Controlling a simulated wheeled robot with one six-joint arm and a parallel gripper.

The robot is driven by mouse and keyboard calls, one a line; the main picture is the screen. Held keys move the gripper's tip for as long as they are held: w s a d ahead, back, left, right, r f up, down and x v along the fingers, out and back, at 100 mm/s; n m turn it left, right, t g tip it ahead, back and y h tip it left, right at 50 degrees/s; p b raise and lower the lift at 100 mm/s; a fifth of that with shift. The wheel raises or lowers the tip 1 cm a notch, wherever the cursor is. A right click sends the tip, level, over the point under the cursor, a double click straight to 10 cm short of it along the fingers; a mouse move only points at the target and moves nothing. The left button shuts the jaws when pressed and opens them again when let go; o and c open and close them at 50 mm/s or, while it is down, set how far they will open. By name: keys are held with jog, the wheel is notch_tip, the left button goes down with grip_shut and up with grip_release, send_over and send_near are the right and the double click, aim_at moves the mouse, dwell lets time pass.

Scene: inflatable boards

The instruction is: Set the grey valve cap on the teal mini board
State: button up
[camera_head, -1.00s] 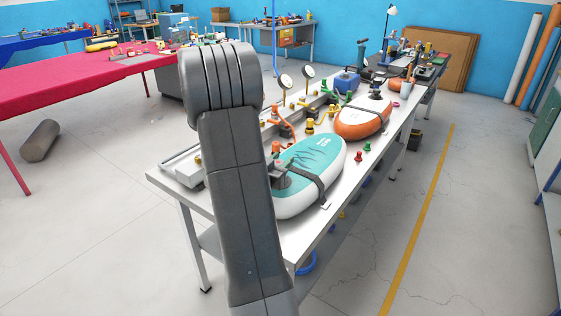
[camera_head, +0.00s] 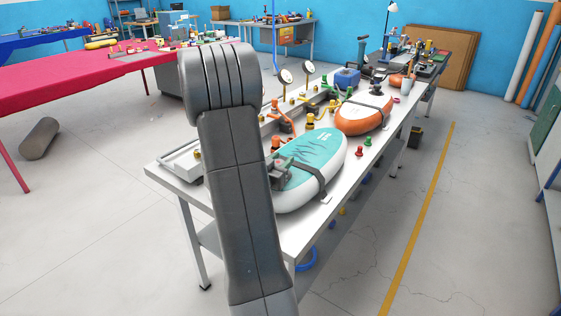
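The teal mini board (camera_head: 318,150), with white sides and a dark strap (camera_head: 310,172) across it, lies on the near part of the long white workbench. A grey part that looks like my gripper (camera_head: 281,173) shows at the board's left edge, mostly hidden behind my own arm. I cannot see its fingertips clearly, or whether it is open or holds anything. I cannot make out the grey valve cap; it may be hidden or too small to tell.
An orange-and-white board (camera_head: 360,118) lies further along the workbench (camera_head: 294,235). A red cap (camera_head: 359,153) and a green cap (camera_head: 367,142) stand right of the teal board. Yellow and orange fittings and gauges (camera_head: 285,77) line the left side. The floor at right is clear.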

jog(key=o, duration=0.5)
jog(key=shift+c, duration=0.2)
jog(key=b+v, duration=0.1)
jog(key=v, duration=1.2)
jog(key=shift+s+a, duration=0.15)
jog(key=shift+s, duration=0.2)
jog(key=p+x, duration=0.1)
jog(key=x, duration=1.2)
jog(key=shift+w, duration=0.3)
jog(key=shift+w+d+r+p, duration=0.15)
jog(key=shift+d+r+p, duration=0.05)
jog(key=shift+p, duration=0.1)
jog(key=shift+r, duration=0.15)
